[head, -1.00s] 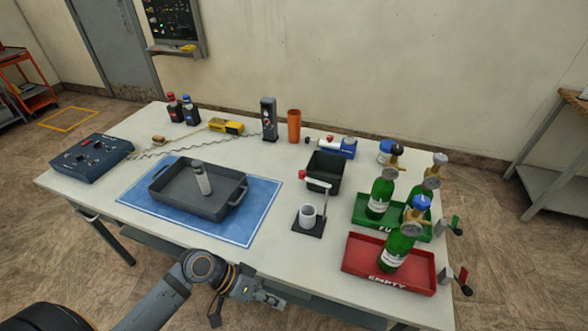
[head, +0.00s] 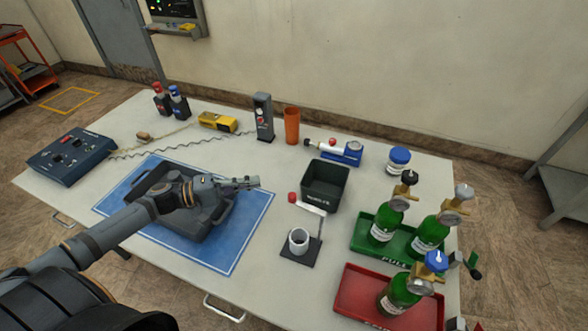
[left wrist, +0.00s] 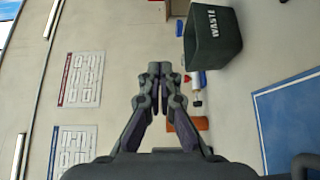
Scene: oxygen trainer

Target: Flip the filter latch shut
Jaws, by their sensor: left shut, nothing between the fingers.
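I cannot tell for certain which part is the filter latch. A blue fixture (head: 351,155) with a white cylinder (head: 326,149) and a small red knob stands at the back, behind the waste bin. A black stand (head: 300,252) with a white cup (head: 299,240) has a thin arm ending in a red knob (head: 292,197). My left gripper (head: 252,182) is shut and empty above the grey tray's right side, left of the bin and apart from both fixtures. Its closed fingers (left wrist: 160,68) show in the wrist view.
The dark waste bin (head: 325,185) stands right of my left gripper. An orange cup (head: 291,125) and grey upright device (head: 263,118) are behind. Green bottles stand in the green (head: 366,241) and red (head: 352,306) trays at right. My arm covers much of the grey tray (head: 150,176).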

